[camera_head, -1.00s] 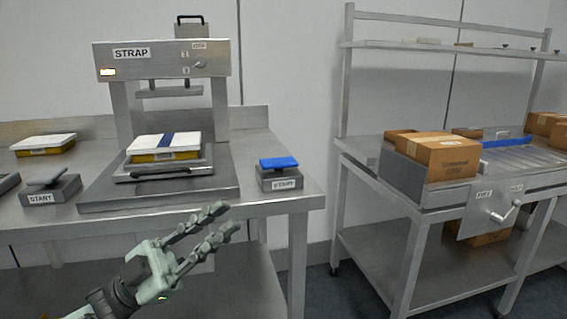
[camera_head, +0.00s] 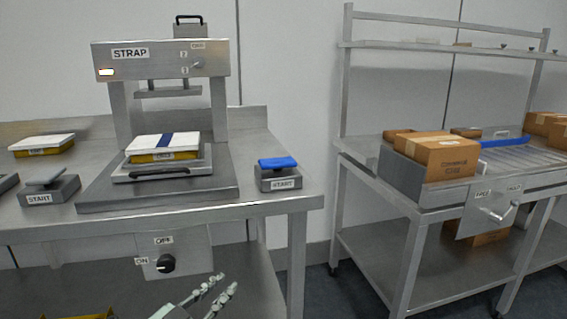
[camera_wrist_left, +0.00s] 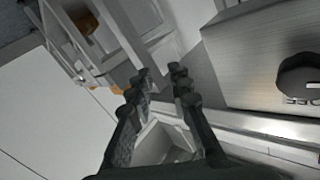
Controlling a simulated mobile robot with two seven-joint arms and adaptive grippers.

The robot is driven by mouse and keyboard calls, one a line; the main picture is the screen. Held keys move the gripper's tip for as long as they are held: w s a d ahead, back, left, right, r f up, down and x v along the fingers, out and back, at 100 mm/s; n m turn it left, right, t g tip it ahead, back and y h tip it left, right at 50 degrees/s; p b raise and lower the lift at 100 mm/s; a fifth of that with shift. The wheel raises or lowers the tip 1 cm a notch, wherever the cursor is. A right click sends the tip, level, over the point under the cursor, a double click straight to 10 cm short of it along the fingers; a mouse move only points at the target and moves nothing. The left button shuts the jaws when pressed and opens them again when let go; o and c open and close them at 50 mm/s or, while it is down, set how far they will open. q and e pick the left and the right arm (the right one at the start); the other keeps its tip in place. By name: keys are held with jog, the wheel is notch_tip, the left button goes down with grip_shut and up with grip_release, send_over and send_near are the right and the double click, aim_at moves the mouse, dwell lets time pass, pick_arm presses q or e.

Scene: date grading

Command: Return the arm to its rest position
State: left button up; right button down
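My left gripper (camera_head: 222,292) is at the bottom edge of the head view, below the front edge of the strap table (camera_head: 200,214). Its two fingers are apart with nothing between them. The left wrist view shows the same two dark fingers (camera_wrist_left: 162,74) spread and empty, near the front panel with a dark knob (camera_wrist_left: 300,76). My right gripper is not in view.
On the table stands the strap press (camera_head: 160,60) holding a strapped box (camera_head: 165,155), between two START pedals, one grey (camera_head: 50,190) and one blue-topped (camera_head: 278,178). An ON/OFF knob (camera_head: 166,264) is on the table front. A bench with cartons (camera_head: 435,158) stands at right.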

pick_arm(q)
jog(key=s+a+f+n+g+y, duration=0.25)
jog(key=s+a+f+y, duration=0.2)
jog(key=a+f, duration=0.5)
jog(key=s+a+f+n+g+y, duration=0.1)
jog(key=s+a+f+g+y, duration=0.4)
jog(key=s+a, duration=0.4)
jog(key=s+a+f+n+g+y, duration=0.1)
jog(key=s+a+f+g+y, duration=0.25)
jog(key=s+a+f, duration=0.5)
jog(key=s+d+f+n+h, duration=0.1)
jog(key=s+d+f+h, duration=0.1)
jog(key=d, duration=0.4)
jog(key=s+d+f+n+g+h, duration=0.1)
jog(key=s+d+f, duration=0.1)
jog(key=d, duration=0.5)
jog(key=shift+s+n+g+h, duration=0.3)
jog(key=shift+n+h, duration=0.05)
jog(key=shift+h, duration=0.05)
jog(key=shift+d+f, duration=0.1)
